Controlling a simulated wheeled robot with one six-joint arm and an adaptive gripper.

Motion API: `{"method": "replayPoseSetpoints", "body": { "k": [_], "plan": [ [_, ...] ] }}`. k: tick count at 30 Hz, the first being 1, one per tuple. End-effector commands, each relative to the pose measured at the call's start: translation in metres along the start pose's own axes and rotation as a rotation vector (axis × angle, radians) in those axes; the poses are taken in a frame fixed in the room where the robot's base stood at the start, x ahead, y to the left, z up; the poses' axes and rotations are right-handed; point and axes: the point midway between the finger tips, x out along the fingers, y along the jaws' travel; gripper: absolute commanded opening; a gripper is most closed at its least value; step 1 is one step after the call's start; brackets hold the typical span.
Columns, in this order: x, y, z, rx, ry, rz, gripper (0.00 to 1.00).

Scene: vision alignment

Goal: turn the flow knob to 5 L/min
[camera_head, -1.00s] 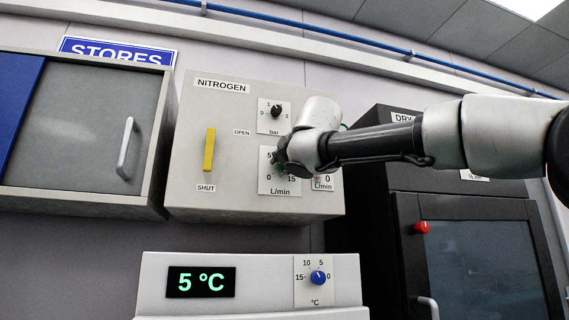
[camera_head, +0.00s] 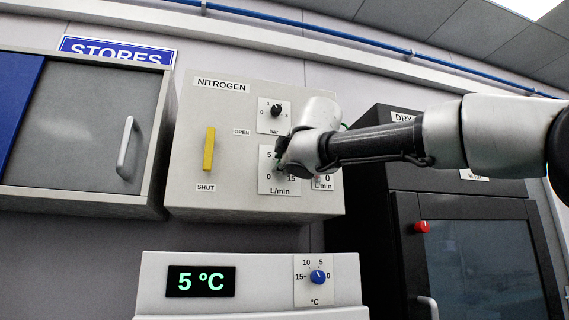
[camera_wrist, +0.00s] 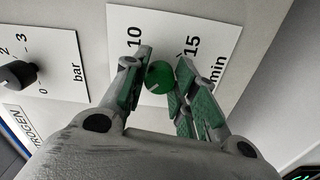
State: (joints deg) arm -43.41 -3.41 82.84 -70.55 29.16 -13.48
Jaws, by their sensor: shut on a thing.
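The round green flow knob (camera_wrist: 159,77) stands on its white L/min dial plate (camera_wrist: 165,27), with 10 and 15 marks showing in the wrist view. My gripper (camera_wrist: 164,68) has one finger on each side of it and is shut on it. In the head view my gripper (camera_head: 283,160) covers the knob, while the dial plate (camera_head: 278,191) shows 5, 0 and 15. The small flow display (camera_head: 323,181) right of the dial reads 0 L/min and is partly behind my wrist.
The black bar knob (camera_head: 277,111) sits just above on the nitrogen panel (camera_head: 235,130). A yellow lever (camera_head: 209,149) stands upright between OPEN and SHUT. Below is a unit reading 5 °C with a blue knob (camera_head: 318,277). A dark dryer cabinet (camera_head: 375,215) is at right.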

Motion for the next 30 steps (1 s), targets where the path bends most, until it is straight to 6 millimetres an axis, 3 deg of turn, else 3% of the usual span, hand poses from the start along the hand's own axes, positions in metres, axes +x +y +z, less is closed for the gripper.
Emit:
{"method": "replayPoseSetpoints", "body": {
  "k": [19, 20, 22, 23, 30],
  "plan": [
    [0.0005, -0.0016, 0.0006, 0.047, -0.002, -0.003, 0.04],
    [0.0005, -0.0016, 0.0006, 0.047, -0.002, -0.003, 0.33],
    [0.0004, -0.0014, 0.0006, 0.047, -0.002, -0.003, 0.46],
    [0.0004, -0.0013, 0.0005, 0.047, -0.002, -0.002, 0.49],
    [0.0002, -0.0008, 0.0002, 0.047, -0.001, -0.001, 0.49]
  ]
}}
